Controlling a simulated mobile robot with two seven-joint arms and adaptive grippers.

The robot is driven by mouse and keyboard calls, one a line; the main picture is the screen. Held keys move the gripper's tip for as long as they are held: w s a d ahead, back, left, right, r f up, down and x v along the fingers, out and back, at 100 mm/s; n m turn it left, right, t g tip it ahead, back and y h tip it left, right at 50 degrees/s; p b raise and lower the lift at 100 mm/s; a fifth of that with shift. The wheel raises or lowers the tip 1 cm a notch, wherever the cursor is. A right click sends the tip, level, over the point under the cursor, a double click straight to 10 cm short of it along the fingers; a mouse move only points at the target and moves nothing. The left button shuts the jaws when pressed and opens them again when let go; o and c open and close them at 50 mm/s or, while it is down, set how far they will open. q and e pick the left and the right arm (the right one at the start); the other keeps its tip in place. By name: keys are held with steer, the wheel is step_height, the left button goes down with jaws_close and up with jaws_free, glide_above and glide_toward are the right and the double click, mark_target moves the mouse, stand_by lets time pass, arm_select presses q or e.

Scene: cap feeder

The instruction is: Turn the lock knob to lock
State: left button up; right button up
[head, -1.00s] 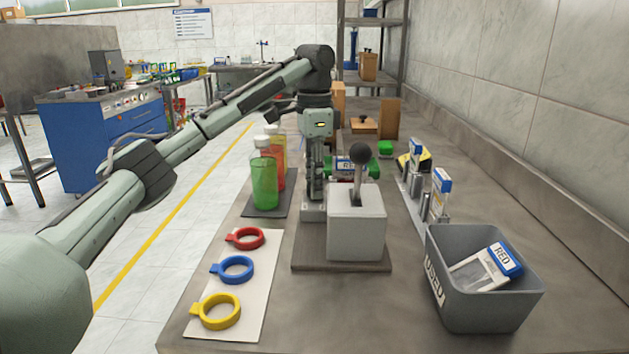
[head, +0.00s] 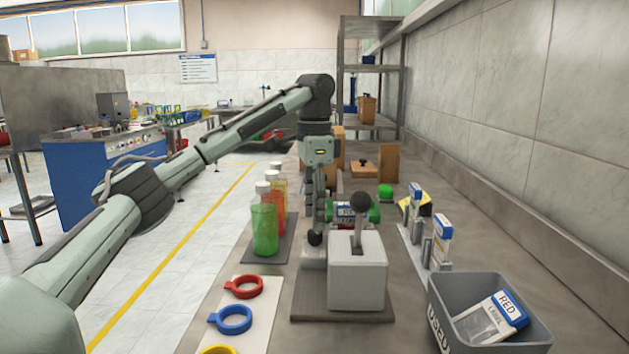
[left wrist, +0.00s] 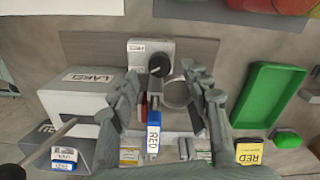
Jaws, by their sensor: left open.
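The lock knob (left wrist: 158,65) is a small black knob on a grey box (left wrist: 139,51) with a small label. In the head view the knob (head: 315,238) shows low beneath my left gripper (head: 317,215), beside the lever block. In the left wrist view my left gripper (left wrist: 161,74) is open, with one finger on each side of the knob. Whether the fingers touch the knob cannot be told. The knob's exact turn is too small to read. My right gripper is not in view.
A lever with a black ball (head: 361,203) stands on a grey block (head: 358,275) close right of the gripper. Bottles (head: 264,225) stand to the left. A grey bin (head: 436,290) is at front right. A green tray (left wrist: 266,103) lies beside the gripper.

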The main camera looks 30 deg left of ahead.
arm_select(q)
step_height(320, 180, up, 8)
steer(key=shift+r, duration=0.2)
stand_by(0.5)
